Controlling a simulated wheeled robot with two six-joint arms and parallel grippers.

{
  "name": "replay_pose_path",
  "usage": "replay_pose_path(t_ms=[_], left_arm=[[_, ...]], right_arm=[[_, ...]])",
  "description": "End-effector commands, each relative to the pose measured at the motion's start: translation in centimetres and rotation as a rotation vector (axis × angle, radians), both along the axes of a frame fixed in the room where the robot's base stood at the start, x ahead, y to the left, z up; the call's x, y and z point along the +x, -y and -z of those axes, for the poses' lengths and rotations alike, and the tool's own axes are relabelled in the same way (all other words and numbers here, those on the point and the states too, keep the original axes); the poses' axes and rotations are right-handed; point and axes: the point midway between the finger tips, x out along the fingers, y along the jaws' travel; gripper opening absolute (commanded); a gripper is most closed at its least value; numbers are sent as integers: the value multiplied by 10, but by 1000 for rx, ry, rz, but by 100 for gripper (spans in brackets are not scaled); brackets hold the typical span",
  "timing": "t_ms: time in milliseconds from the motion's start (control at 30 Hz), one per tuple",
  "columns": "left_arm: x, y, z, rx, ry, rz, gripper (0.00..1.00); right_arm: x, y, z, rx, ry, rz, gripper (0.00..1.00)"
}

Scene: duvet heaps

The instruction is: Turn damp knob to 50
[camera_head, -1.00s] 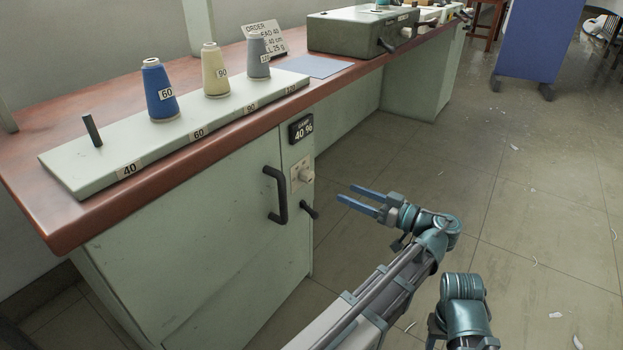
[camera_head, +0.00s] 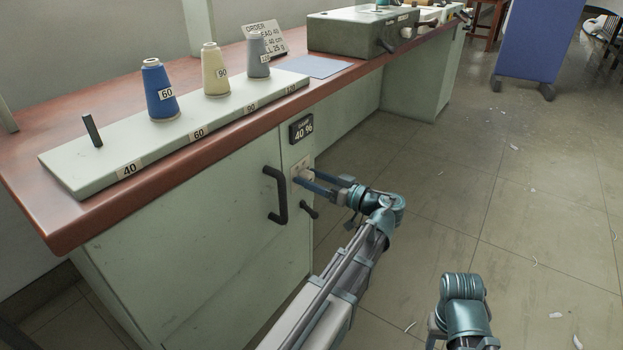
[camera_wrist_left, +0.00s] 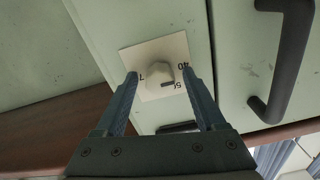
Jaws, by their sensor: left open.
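The damp knob (camera_wrist_left: 160,76) is a small pale knob on a square cream plate (camera_wrist_left: 152,52) on the cabinet front. In the left wrist view the plate carries the marks 40, a partly hidden 5-something, and a 7 at the left. The damp display (camera_head: 301,129) above it reads 40 %. My left gripper (camera_head: 312,181) is open at the plate; in the left wrist view its two blue fingers (camera_wrist_left: 158,95) stand on either side of the knob, with gaps visible. In the head view the fingers partly hide the knob. My right gripper's fingers are not visible.
The red-brown worktop (camera_head: 130,92) overhangs the cabinet and holds a rack with several cones.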

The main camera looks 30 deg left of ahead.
Motion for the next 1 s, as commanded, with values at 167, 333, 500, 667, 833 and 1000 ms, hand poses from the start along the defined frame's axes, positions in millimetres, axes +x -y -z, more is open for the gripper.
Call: replay_pose_path(t_ms=[167, 333, 500, 667, 833, 1000], left_arm=[[0, 0, 0, 0, 0, 0, 66], [0, 0, 0, 0, 0, 0, 36], [0, 0, 0, 0, 0, 0, 5], [0, 0, 0, 0, 0, 0, 0], [0, 0, 0, 2, -21, 0, 0], [0, 0, 0, 8, -96, 0, 0]], right_arm=[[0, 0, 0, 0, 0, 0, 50], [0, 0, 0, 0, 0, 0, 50], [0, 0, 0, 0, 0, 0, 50], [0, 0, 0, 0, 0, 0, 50], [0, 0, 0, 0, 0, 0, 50], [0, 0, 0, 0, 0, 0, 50]])
